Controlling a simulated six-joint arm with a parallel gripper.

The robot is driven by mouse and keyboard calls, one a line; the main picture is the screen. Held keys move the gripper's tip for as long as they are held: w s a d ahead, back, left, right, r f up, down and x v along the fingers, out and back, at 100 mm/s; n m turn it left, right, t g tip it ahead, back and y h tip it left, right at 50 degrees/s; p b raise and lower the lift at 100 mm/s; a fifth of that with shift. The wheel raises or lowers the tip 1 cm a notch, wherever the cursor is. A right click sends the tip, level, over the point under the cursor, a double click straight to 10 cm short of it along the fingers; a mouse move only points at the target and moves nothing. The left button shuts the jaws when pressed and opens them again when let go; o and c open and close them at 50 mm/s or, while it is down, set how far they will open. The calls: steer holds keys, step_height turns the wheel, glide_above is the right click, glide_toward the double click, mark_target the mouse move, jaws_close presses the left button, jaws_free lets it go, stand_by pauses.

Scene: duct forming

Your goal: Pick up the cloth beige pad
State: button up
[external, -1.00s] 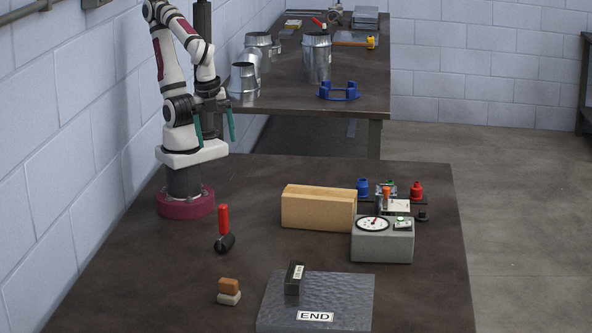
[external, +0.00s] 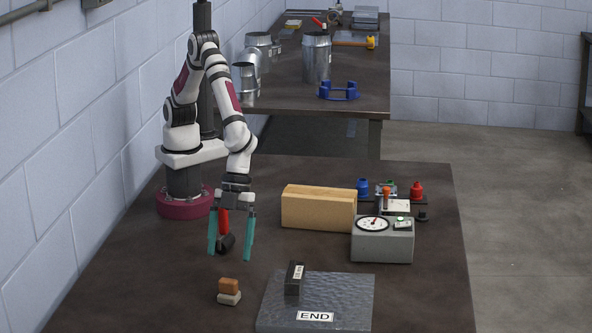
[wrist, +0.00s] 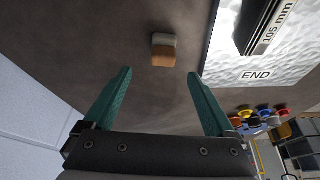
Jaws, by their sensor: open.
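A small two-layer block stands on the near left of the table; its pale beige lower part, which looks like the cloth pad (external: 229,299), lies under an orange-brown upper part (external: 229,286). In the wrist view the pale part of the pad (wrist: 163,39) shows beyond the brown part, ahead of the fingertips and roughly centred between them. My gripper (external: 230,253) points down with its teal fingers apart and empty, above and behind the block. Its fingers (wrist: 160,73) touch nothing that I can see in the wrist view.
A grey plate (external: 345,292) marked END, with a dark upright block (external: 294,279), is right of the pad. A tan block (external: 318,208) and a dial gauge box (external: 383,243) stand farther right.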

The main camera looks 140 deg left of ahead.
mark_target(229, 279)
steer(key=x, duration=0.9)
steer(key=shift+w+a+f, duration=0.2)
steer(key=shift+a, duration=0.05)
jaws_close()
